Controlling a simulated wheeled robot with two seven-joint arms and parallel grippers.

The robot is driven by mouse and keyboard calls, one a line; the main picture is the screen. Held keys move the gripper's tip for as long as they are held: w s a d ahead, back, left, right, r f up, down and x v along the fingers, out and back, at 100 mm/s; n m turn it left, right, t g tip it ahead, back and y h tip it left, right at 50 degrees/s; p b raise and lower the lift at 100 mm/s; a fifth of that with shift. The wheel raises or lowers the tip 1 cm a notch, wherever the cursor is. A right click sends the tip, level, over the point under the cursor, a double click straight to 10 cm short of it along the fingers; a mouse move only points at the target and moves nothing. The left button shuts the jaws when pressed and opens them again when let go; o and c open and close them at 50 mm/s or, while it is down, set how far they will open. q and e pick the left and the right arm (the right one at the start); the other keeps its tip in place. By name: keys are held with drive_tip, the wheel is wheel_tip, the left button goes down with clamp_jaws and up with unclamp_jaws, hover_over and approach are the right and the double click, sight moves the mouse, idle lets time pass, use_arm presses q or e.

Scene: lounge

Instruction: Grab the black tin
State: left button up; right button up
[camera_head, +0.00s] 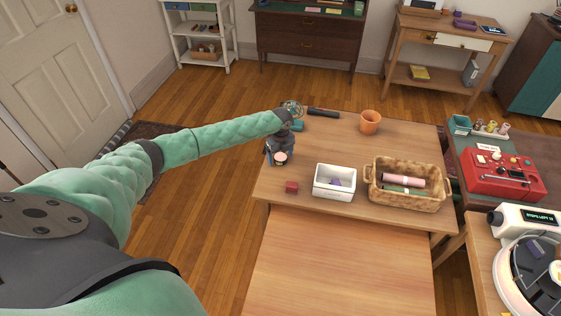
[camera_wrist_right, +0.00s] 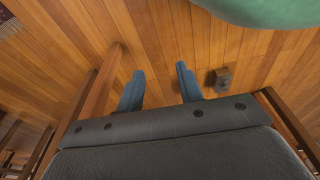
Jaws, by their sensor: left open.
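My left gripper (camera_head: 279,153) points down at the left part of the wooden table, with its fingers apart. A small round thing with a pale pink top and dark edge (camera_head: 280,158) shows between or just below the fingers. It may be the black tin, but the gripper partly hides it, and I cannot tell whether the fingers touch it. My right gripper (camera_wrist_right: 160,87) shows in the right wrist view with two blue-grey fingers apart and nothing between them, above the wooden floor.
A red machine (camera_head: 503,181) stands right.

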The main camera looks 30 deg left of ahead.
use_arm(q)
drive_tip(key=shift+f, duration=0.1)
drive_tip(key=c, duration=1.1)
